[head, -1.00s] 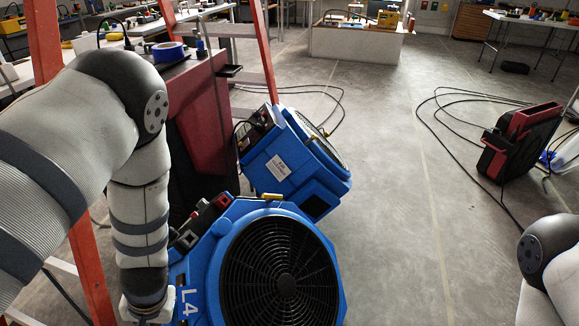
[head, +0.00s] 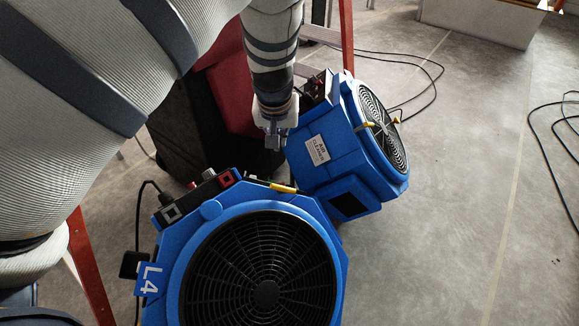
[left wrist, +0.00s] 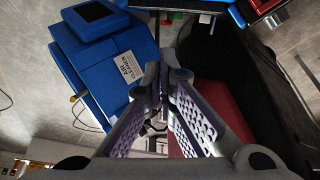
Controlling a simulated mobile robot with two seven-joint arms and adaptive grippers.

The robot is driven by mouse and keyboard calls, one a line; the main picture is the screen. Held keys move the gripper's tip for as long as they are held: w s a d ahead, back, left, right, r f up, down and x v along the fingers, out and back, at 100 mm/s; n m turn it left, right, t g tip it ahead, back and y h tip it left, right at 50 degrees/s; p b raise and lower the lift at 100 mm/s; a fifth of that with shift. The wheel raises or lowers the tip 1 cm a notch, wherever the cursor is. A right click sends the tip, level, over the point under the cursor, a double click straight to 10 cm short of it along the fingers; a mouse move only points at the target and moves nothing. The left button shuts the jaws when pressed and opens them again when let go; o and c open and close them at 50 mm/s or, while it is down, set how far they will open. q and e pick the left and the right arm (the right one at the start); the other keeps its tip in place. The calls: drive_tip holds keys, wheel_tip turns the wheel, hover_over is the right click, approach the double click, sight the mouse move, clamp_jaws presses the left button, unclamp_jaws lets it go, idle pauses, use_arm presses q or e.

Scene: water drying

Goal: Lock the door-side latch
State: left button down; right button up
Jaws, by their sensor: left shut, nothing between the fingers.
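Two blue machines stand on the floor in the head view. The near one (head: 325,230) has a black round grille and a label L4; the far one (head: 325,165) has an AIR CLEANER label, also visible in the left wrist view (left wrist: 105,75). A yellow lever (head: 283,188) lies along the near machine's top edge, and another yellow-tipped lever (head: 369,125) is on the far machine's grille side. I cannot tell which part is the door-side latch. My left gripper (head: 275,143) points down beside the far machine's left side; its fingertips (left wrist: 164,80) are together and empty. My right gripper is out of view.
A dark red and black case (head: 228,95) stands left of the far machine, close behind my left gripper. An orange-red post (head: 88,265) stands at lower left. Black cables (head: 545,150) lie on the floor at right.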

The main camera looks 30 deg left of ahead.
sight(282, 187)
use_arm(q)
drive_tip(key=shift+s+a, duration=0.1)
drive_tip(key=shift+s, duration=0.05)
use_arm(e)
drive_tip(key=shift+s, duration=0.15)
use_arm(q)
wheel_tip(282, 187, down, 10)
drive_tip(key=shift+f, duration=0.35)
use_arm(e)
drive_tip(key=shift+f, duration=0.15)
use_arm(q)
drive_tip(key=shift+s, duration=0.1)
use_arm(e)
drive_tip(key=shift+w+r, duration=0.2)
use_arm(q)
drive_tip(key=shift+s+n, duration=0.15)
drive_tip(key=shift+n, duration=0.15)
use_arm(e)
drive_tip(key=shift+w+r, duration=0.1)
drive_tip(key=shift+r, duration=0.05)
